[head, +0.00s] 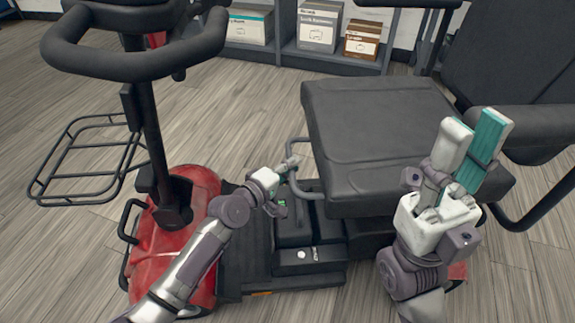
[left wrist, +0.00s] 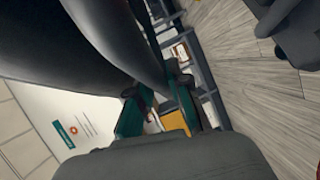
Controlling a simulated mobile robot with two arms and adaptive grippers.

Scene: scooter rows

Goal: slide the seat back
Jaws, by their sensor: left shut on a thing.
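The scooter seat (head: 375,125) is a thick black padded cushion on the right of the head view, above the scooter's dark base. A grey bent bar (head: 308,188) sticks out from under its left edge. My left gripper (head: 289,165) is at this bar, just left of the seat, and is shut on it; the fingers largely hide the grip. In the left wrist view my left gripper's teal fingers (left wrist: 158,108) show partly behind dark shapes, and the bar is not clear. My right gripper (head: 476,135) is empty, its fingers pointing up and apart, in front of the seat's right side.
The black handlebar (head: 135,62) and steering column (head: 152,140) stand at left above a red front body (head: 180,240). A wire basket (head: 85,165) is further left. A black backrest (head: 510,55) and armrest (head: 530,125) are at right. Shelves with boxes (head: 320,27) stand behind.

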